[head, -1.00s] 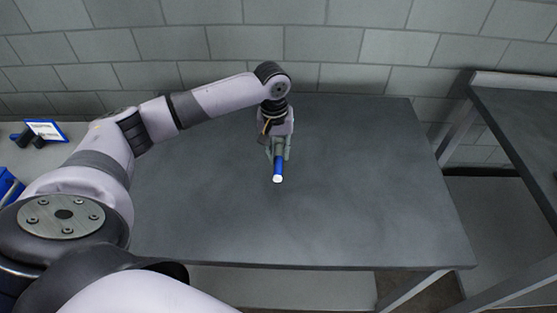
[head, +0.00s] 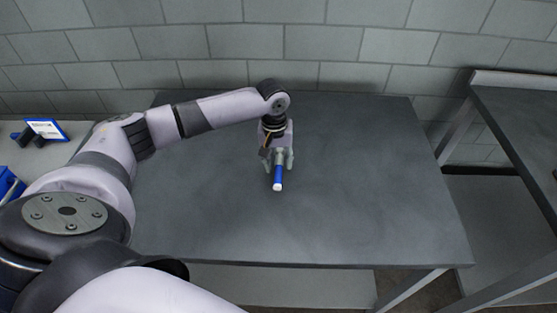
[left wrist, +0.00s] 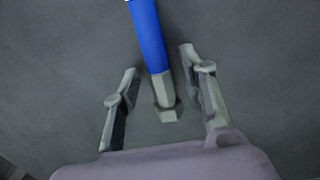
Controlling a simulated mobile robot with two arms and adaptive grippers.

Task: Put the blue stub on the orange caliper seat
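The blue stub (head: 278,175), with a white end toward the table's front, shows on or just above the grey table (head: 370,200) in the head view. In the left wrist view the blue stub (left wrist: 148,35) runs off the top edge, and its grey end sits between the fingers. My left gripper (head: 278,163) points down at the stub's far end. Its fingers (left wrist: 158,65) are apart, with a gap on each side of the stub. No orange caliper seat is visible. My right gripper is out of view.
A side surface at left holds a blue-edged sign (head: 46,129) with dark items beside it, and a blue bin (head: 8,184). A second dark table (head: 525,125) stands at right past a gap. A block wall is behind. The rest of the grey table is bare.

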